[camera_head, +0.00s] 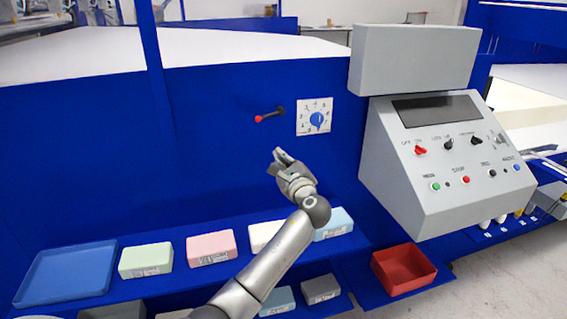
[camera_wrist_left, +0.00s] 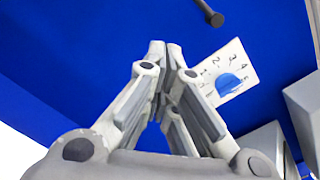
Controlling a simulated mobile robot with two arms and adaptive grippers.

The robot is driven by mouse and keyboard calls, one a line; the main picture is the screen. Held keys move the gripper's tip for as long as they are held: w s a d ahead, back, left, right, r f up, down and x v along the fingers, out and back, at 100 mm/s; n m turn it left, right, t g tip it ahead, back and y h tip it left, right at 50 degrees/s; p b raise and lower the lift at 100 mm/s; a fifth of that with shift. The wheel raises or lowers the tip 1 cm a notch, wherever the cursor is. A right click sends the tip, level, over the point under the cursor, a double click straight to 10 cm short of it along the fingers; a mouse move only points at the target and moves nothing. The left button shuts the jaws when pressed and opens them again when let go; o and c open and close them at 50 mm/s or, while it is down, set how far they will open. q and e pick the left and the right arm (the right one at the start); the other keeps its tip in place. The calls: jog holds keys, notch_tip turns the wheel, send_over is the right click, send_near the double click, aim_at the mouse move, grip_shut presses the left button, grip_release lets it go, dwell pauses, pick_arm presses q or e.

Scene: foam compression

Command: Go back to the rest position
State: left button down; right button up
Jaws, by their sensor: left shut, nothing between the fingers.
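My left gripper (camera_head: 279,160) is raised in front of the blue panel, above the shelf of foam blocks. Its fingers are shut and empty; they also show in the left wrist view (camera_wrist_left: 166,50). It is below and left of a white dial plate with a blue knob (camera_head: 316,121), apart from it. The dial also shows in the left wrist view (camera_wrist_left: 232,84), right of the fingertips. A lever with a red tip (camera_head: 267,117) is on the panel above the gripper; its dark end (camera_wrist_left: 212,16) shows in the left wrist view. My right gripper is not in view.
Green (camera_head: 146,260), pink (camera_head: 211,247), cream (camera_head: 265,235) and light blue (camera_head: 335,224) blocks lie on the shelf beside a blue tray (camera_head: 66,274). A red bin (camera_head: 403,268) sits lower right. A grey control console (camera_head: 445,185) juts out at right.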

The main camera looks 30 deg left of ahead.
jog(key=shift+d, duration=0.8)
